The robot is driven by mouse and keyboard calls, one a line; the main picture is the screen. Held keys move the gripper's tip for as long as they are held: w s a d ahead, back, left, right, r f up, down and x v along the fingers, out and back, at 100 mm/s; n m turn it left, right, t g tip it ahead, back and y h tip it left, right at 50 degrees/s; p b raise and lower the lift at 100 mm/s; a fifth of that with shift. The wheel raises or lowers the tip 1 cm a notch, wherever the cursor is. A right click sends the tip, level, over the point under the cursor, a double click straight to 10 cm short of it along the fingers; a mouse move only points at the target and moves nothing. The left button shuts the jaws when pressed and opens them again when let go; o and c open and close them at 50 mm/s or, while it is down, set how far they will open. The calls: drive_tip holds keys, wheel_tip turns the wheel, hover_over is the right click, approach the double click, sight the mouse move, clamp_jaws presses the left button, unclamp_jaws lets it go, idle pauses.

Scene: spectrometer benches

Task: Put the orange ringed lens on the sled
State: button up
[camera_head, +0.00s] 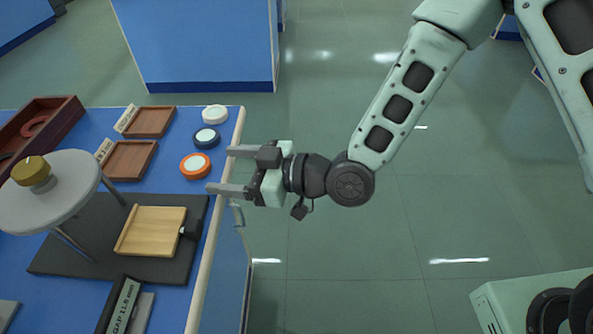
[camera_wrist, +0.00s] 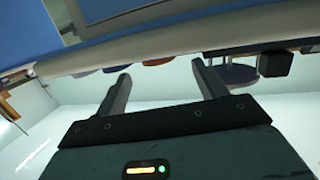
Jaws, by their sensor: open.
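The orange ringed lens (camera_head: 195,166) lies flat on the blue bench top near its right edge, with a pale centre. My gripper (camera_head: 220,170) is open and empty, its two fingers pointing left at the bench edge, just right of the lens and apart from it. In the wrist view, a sliver of orange (camera_wrist: 158,61) shows between the open fingertips (camera_wrist: 161,72), beyond the bench edge. A light wooden plate (camera_head: 150,230) with a small black knob, which looks like the sled, lies on a dark base (camera_head: 70,262) lower left of the lens.
A dark-ringed lens (camera_head: 206,138) and a white one (camera_head: 214,113) lie behind the orange one. Two brown trays (camera_head: 150,121) (camera_head: 130,159) with labels stand to the left. A round grey raised platform (camera_head: 85,170) with a brass knob stands over the base. Open floor lies right of the bench.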

drive_tip(key=p+v, duration=0.4)
drive_tip(key=v, duration=0.8)
drive_tip(key=shift+p, duration=0.4)
drive_tip(key=shift+d, duration=0.15)
drive_tip(key=shift+f, duration=0.1)
